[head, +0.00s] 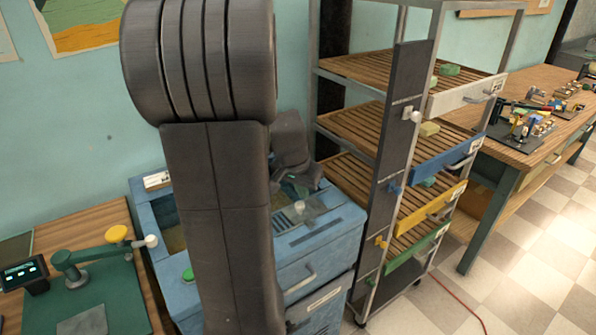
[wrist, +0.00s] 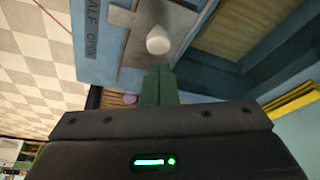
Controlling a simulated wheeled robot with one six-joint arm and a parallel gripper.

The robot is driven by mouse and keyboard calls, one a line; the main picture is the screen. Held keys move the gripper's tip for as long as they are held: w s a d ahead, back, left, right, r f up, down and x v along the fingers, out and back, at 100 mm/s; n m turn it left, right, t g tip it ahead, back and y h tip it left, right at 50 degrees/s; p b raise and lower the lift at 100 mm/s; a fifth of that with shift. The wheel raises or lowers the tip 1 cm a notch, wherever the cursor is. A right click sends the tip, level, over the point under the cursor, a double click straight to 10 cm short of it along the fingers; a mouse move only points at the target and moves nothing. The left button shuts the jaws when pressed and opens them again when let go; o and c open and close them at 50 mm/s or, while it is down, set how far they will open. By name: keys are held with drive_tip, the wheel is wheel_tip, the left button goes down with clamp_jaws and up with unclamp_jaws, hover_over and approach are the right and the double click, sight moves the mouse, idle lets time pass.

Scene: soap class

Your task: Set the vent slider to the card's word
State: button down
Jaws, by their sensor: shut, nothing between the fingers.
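The vent slider's white knob (head: 300,206) stands on a grey sliding plate (head: 318,212) on top of the blue cabinet (head: 330,228). In the wrist view the knob (wrist: 158,40) lies just beyond my fingertips, and the grey plate (wrist: 130,72) shows around it. A dark label (wrist: 91,28) beside it reads "ALF OPEN", cut off at the frame edge. My gripper (wrist: 158,68) has its green fingers together and empty; I cannot tell if they touch the knob. A small white card (head: 157,180) sits at the cabinet's back left; its word is unreadable here.
My arm hides part of the cabinet top. A rack (head: 388,150) of slatted shelves with coloured fronts stands close on the right. A bench with a green press (head: 85,262) and small display (head: 22,274) is on the left. A wooden table (head: 540,130) stands far right.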

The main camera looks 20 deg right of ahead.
drive_tip(key=v, duration=1.1)
drive_tip(key=shift+a+r, duration=0.2)
drive_tip(key=shift+r, duration=0.05)
drive_tip(key=shift+s+f, duration=0.1)
approach(309, 209)
drive_tip(key=w+f, duration=0.2)
drive_tip(key=f, duration=0.2)
drive_tip(key=shift+w+d+f, duration=0.25)
drive_tip(key=shift+w+d, duration=0.15)
drive_tip(key=shift+w+d+p, duration=0.25)
drive_tip(key=shift+d+p, duration=0.1)
drive_tip(key=shift+d, duration=0.3)
drive_tip(key=shift+a, duration=0.15)
